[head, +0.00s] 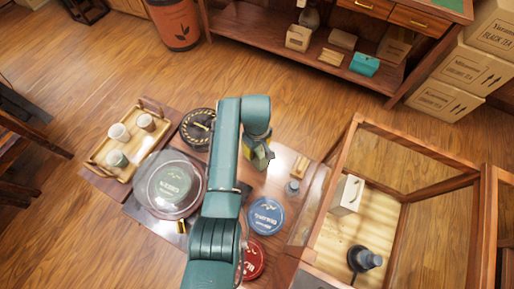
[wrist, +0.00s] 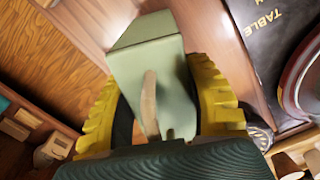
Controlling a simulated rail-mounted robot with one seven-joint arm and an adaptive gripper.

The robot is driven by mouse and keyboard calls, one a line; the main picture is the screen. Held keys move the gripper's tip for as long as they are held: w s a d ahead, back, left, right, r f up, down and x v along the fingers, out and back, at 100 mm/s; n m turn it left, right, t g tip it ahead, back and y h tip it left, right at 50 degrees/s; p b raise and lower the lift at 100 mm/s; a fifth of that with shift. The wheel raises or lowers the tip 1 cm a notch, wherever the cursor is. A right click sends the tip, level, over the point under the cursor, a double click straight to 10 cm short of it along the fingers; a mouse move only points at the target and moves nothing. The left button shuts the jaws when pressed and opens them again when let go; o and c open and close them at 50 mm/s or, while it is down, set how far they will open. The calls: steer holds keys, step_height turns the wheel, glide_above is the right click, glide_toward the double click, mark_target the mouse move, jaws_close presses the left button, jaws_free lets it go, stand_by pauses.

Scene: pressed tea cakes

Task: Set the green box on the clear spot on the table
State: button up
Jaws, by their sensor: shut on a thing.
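The green box (wrist: 145,50) is pale green and sits between the yellow finger pads of my gripper (wrist: 158,98) in the wrist view. The gripper is shut on it. In the head view my gripper (head: 257,152) is over the far part of the low wooden table (head: 287,150), and the box is mostly hidden there. Bare tabletop shows around the gripper. I cannot tell whether the box touches the table.
A black round dial (head: 197,128) lies left of my gripper. A large round tea cake (head: 170,185), a blue tin (head: 265,216), a red tin (head: 254,260), a small grey jar (head: 292,187) and a wooden block (head: 300,167) surround my arm. A cup tray (head: 103,158) and a wood-framed case (head: 335,240) flank them.

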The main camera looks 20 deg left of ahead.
steer(key=shift+f, duration=0.15)
steer(key=o, duration=1.2)
step_height(320, 180, up, 12)
steer(key=p, duration=0.2)
steer(key=shift+p, duration=0.35)
